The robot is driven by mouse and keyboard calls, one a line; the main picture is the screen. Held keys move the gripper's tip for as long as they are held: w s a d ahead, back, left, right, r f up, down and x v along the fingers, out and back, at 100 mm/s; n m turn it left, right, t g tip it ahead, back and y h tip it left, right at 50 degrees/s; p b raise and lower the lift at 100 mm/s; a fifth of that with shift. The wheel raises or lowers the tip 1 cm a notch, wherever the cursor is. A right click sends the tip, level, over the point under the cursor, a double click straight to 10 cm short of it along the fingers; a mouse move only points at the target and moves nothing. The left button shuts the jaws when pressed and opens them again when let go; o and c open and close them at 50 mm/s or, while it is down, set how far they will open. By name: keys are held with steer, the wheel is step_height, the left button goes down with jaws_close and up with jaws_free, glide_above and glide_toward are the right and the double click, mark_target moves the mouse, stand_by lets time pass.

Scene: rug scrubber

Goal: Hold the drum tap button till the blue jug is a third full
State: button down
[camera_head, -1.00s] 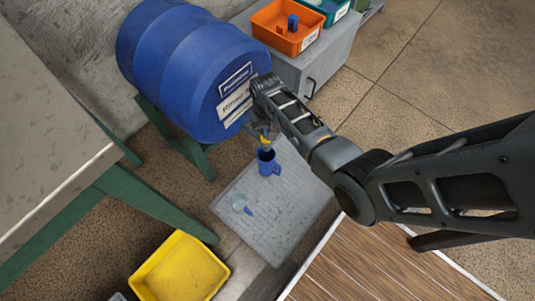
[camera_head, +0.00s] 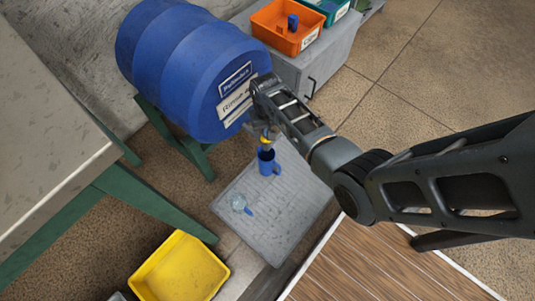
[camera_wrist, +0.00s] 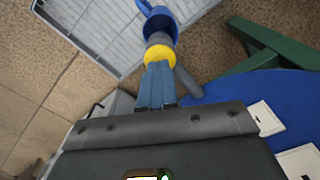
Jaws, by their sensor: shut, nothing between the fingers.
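The blue drum (camera_head: 175,65) lies on its side on a green stand. Its tap, with a yellow button (camera_wrist: 159,54), juts from the drum's front; a little yellow also shows in the head view (camera_head: 265,141). My gripper (camera_wrist: 157,70) is shut and empty, its fingertips at the yellow button and seemingly touching it. The blue jug (camera_head: 269,167) stands upright on the grey grated tray below the tap. The jug (camera_wrist: 163,20) also shows beyond the tap in the wrist view. The tap and button hide most of its inside, so its water level cannot be told.
A yellow bin (camera_head: 180,270) sits at the bottom left. A grey cabinet (camera_head: 325,55) with an orange bin (camera_head: 285,28) stands right of the drum. Green stand legs (camera_head: 205,160) are close by.

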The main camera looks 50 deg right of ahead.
steer(key=shift+f+b, duration=0.7)
steer(key=shift+f, duration=0.35)
stand_by(7.0)
